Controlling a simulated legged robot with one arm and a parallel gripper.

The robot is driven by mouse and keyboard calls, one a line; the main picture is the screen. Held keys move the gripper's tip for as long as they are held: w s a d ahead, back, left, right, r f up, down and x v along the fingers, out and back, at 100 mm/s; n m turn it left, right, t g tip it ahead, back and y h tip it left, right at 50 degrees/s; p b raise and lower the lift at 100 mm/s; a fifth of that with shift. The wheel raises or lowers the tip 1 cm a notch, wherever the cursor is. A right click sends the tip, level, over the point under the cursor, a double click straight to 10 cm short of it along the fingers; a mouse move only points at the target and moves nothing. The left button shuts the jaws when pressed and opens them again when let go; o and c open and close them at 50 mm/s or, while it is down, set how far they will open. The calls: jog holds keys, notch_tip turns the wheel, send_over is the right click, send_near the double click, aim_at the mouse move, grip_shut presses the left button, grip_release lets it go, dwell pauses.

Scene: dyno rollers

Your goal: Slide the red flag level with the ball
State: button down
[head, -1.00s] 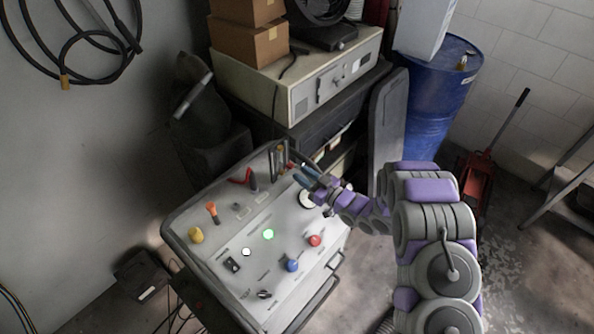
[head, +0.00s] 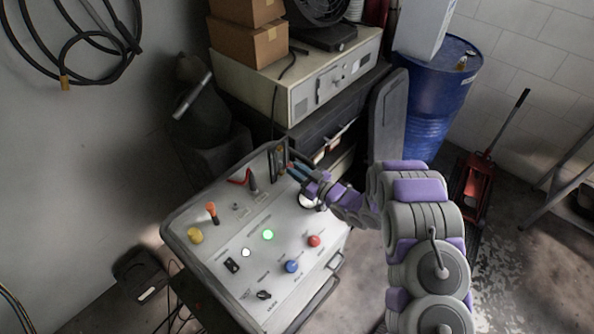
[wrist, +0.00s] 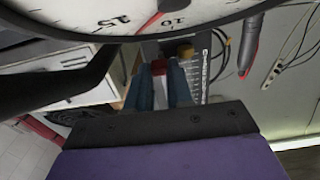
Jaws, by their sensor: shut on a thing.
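My gripper (head: 292,169) is at the back right corner of the console, close against a small upright gauge (head: 278,160). In the wrist view, the blue fingers of my gripper (wrist: 160,80) are shut on the small red flag (wrist: 158,67), which shows between their tips. Beside it, to the right, stands a scale strip (wrist: 195,75) with pale marks. A yellow-brown rounded piece (wrist: 185,52) shows near one end of the strip; I cannot tell if it is the ball. The flag is too small to make out in the head view.
A round dial (head: 309,200) lies under my wrist and fills the top of the wrist view. The console (head: 225,285) also bears a red bent handle (head: 240,178), an orange-tipped lever (head: 212,212), and yellow (head: 195,235), red (head: 314,241) and blue (head: 291,266) knobs.

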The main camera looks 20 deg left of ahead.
jog(key=shift+r, duration=0.1)
dwell(0.3)
notch_tip(320, 180, up, 4)
jog(key=shift+p, duration=0.75)
jog(key=c, duration=1.3)
grip_release()
jog(key=shift+d, duration=0.1)
jog(key=v, duration=1.7)
jog(key=shift+d+f, duration=0.1)
jog(key=shift+f, duration=0.15)
